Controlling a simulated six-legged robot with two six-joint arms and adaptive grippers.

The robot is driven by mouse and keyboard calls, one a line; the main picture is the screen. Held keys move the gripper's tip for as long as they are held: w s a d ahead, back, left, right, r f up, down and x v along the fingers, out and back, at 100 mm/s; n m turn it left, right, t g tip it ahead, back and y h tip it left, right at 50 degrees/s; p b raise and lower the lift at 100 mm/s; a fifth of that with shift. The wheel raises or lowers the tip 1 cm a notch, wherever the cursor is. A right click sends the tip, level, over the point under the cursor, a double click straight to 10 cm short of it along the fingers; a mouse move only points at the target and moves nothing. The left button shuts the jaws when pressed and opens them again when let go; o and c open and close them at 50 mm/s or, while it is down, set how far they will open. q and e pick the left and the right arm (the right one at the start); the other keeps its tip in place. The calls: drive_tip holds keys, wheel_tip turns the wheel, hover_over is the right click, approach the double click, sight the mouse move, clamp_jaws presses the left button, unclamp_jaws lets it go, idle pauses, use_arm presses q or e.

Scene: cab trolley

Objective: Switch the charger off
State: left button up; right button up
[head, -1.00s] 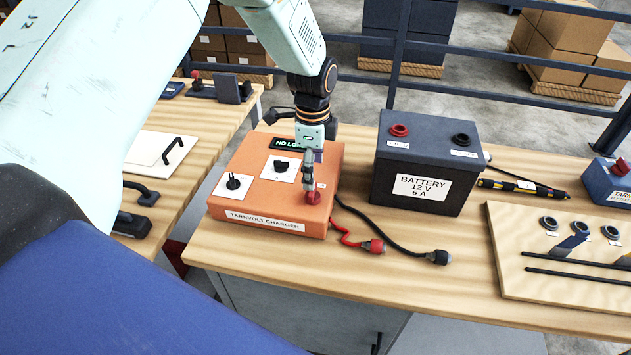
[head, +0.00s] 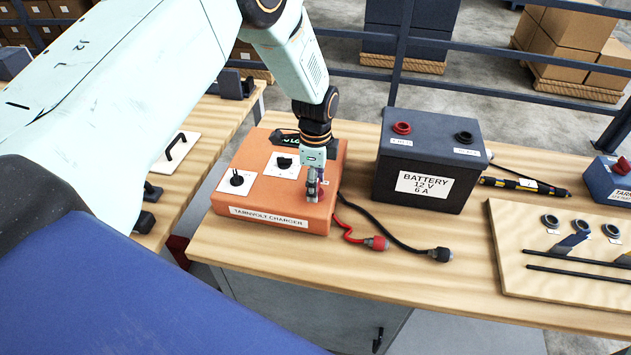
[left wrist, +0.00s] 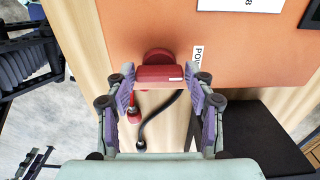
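The orange Tarnvolt charger (head: 240,198) sits at the left of the near bench. Its top bears two black knobs on white plates (head: 236,181) (head: 283,162), and a dark display (head: 284,139) partly hidden by my wrist. My left gripper (head: 313,192) points down over the charger's front right corner. In the left wrist view a red power switch knob (left wrist: 158,74) with a white mark stands between the fingertips (left wrist: 159,82), which appear to touch its two ends. A label beside it is partly hidden and starts with "PO". The gripper hides the knob in the head view. My right gripper is out of view.
A dark battery (head: 432,168) stands right of the charger. Red (head: 376,243) and black (head: 440,254) clamp leads lie on the bench in front of it. A wooden board (head: 560,270) with tools lies at the right. The bench front is mostly clear.

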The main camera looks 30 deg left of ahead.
use_arm(q)
drive_tip(key=shift+d+r, duration=0.1)
drive_tip(key=shift+c, duration=1.4)
drive_tip(key=c, duration=0.4)
drive_tip(key=n, duration=0.4)
drive_tip(key=shift+n, duration=0.3)
drive_tip(key=n, duration=0.4)
drive_tip(key=shift+n, duration=0.3)
drive_tip(key=n, duration=0.4)
drive_tip(key=shift+n, duration=2.3)
drive_tip(key=shift+s, duration=0.1)
